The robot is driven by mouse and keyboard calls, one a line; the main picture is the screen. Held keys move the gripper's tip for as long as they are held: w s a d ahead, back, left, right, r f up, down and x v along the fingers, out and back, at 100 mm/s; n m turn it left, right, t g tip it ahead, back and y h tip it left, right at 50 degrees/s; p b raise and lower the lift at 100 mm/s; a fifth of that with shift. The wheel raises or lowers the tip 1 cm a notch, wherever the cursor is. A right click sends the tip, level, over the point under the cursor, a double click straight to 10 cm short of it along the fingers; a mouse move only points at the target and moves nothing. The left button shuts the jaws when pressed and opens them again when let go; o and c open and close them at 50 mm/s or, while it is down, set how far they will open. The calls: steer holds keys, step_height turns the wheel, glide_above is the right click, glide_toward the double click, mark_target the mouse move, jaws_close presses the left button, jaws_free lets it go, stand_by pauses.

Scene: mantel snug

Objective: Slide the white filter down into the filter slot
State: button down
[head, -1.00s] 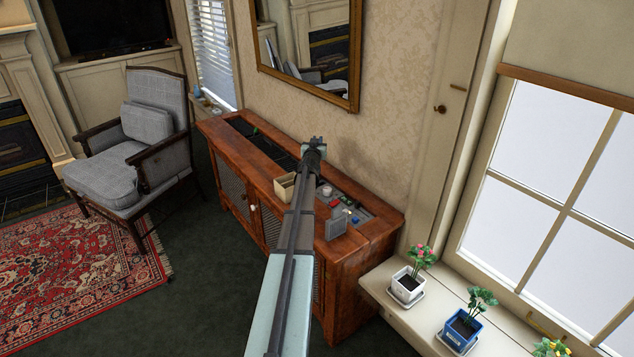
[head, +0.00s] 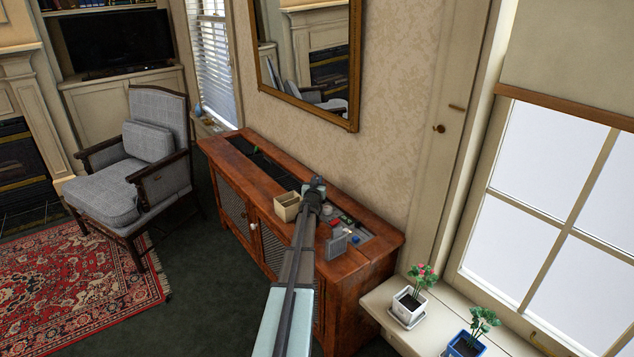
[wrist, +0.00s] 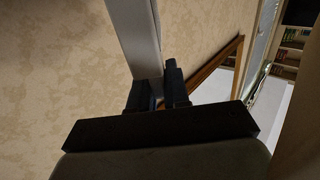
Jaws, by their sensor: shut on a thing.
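My gripper (head: 314,184) is over the middle of the wooden cabinet in the head view, just right of the cream box. In the wrist view its dark fingers (wrist: 156,92) are shut on a pale, flat, straight-edged piece, the white filter (wrist: 139,35), which runs up out of the picture. The filter cannot be made out in the head view. A grey upright panel (head: 337,246) stands at the front right of the cabinet top, apart from my gripper. I cannot tell whether it holds the filter slot; no slot opening shows clearly.
The cabinet (head: 365,270) has a long dark recess (head: 250,152) at left and a grey recess with small coloured parts at right. The open cream box (head: 286,206) stands beside my gripper. A mirror (head: 310,60) hangs behind; potted plants stand on the right sill.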

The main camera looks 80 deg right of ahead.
steer(key=shift+f, duration=0.2)
steer(key=c, duration=1.1)
jaws_free()
